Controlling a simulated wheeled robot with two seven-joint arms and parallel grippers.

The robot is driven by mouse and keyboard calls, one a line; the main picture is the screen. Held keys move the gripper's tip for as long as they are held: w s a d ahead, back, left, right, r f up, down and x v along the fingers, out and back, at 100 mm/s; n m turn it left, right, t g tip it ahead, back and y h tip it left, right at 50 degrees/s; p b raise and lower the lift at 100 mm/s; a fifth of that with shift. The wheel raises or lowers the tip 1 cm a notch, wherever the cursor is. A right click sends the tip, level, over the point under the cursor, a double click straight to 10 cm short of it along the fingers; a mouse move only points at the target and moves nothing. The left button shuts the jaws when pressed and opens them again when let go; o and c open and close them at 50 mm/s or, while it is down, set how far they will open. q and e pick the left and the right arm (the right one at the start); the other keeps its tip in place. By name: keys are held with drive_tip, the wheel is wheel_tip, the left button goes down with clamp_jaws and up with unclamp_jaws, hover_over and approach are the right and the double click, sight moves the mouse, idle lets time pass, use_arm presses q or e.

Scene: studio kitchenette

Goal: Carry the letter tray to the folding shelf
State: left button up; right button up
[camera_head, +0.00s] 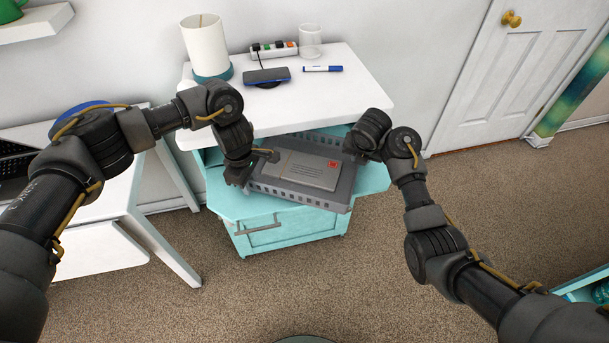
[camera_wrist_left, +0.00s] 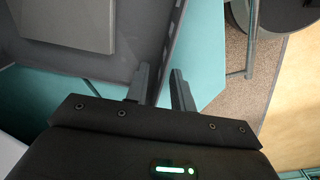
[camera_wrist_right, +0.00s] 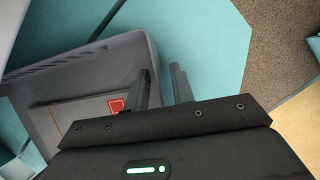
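The letter tray (camera_head: 300,197) is a grey, slotted-wall tray with a flat envelope (camera_head: 305,170) bearing a red mark. It sits askew on the teal shelf (camera_head: 262,212) under the white top. My left gripper (camera_head: 245,181) is at its left wall; in the left wrist view its fingers (camera_wrist_left: 161,90) are apart, with the tray wall (camera_wrist_left: 168,40) running between them. My right gripper (camera_head: 352,158) is at the tray's right side; its fingers (camera_wrist_right: 163,88) are apart around the tray's edge (camera_wrist_right: 148,50). Contact is unclear. I cannot identify the folding shelf.
The white top (camera_head: 345,90) carries a cylindrical lamp (camera_head: 206,45), power strip (camera_head: 273,50), phone (camera_head: 266,76), marker (camera_head: 322,69) and glass (camera_head: 310,40). A white desk (camera_head: 110,215) stands left. A teal unit (camera_head: 585,285) shows at lower right.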

use_arm(q)
wheel_tip(320, 180, up, 12)
drive_tip(key=shift+s+a+f, duration=0.15)
drive_tip(key=shift+s, duration=0.2)
use_arm(e)
drive_tip(key=v, duration=1.2)
idle(0.4)
